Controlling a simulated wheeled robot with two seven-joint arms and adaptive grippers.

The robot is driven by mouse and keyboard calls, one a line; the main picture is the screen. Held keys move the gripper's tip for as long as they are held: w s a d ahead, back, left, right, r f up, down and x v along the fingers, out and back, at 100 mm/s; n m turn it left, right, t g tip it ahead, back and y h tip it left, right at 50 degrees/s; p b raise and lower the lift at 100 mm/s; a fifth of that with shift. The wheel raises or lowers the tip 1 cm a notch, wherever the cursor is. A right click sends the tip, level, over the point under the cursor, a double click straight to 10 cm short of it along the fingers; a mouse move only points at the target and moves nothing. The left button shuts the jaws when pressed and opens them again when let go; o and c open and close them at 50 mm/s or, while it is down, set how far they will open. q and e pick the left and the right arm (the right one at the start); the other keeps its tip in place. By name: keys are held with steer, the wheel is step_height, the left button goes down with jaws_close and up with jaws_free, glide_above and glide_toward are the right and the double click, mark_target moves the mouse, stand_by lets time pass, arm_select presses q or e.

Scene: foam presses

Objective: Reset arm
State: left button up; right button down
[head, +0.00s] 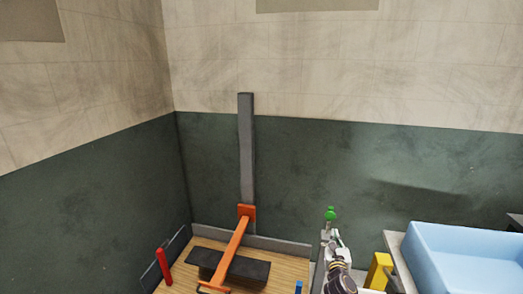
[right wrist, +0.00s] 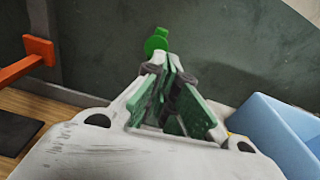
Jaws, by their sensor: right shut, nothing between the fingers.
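My right gripper (head: 331,238) is raised at the lower right of the middle in the head view, pointing toward the back wall. In the right wrist view its two green-padded fingers (right wrist: 168,75) are together with nothing between them. A green rounded knob (head: 330,214) shows just above the fingertips in the head view. It also shows beyond the fingertips in the right wrist view (right wrist: 156,42); I cannot tell whether they touch it. My left gripper is not in view.
An orange lever arm (head: 232,247) on a grey post (head: 246,150) stands over a dark block (head: 250,269) on a wooden surface (head: 185,275), left of my arm. A red post (head: 162,268) stands further left. A light blue bin (head: 460,240) and a yellow block (head: 378,270) are on the right.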

steer(key=s+a+f+n+g+y, duration=0.1)
steer(key=a+f+n+y, duration=0.3)
steer(key=f+n, duration=0.65)
steer(key=s+a+f+n+g+y, duration=0.15)
steer(key=a+f+n, duration=0.55)
steer(key=n, duration=0.7)
steer(key=s+a+f+n+g+y, duration=0.15)
steer(key=s+f+n, duration=0.35)
steer(key=f, duration=0.5)
steer(key=s+a+f+n+g, duration=0.1)
steer(key=s+f+n+g, duration=0.25)
steer(key=s+f, duration=0.45)
steer(key=s+d+f+n+g+h, duration=0.1)
steer(key=s+d+f+n+g, duration=0.15)
steer(key=s+f, duration=0.7)
steer(key=s+d+f+n+g, duration=0.15)
steer(key=s+f+n, duration=0.25)
steer(key=s+f, duration=0.55)
steer(key=s+d+f+g, duration=0.2)
steer(key=s, duration=1.1)
steer(key=s+d+f+n+g+h, duration=0.1)
steer(key=s+d+f+g, duration=0.1)
steer(key=s, duration=1.2)
steer(key=shift+d, duration=0.45)
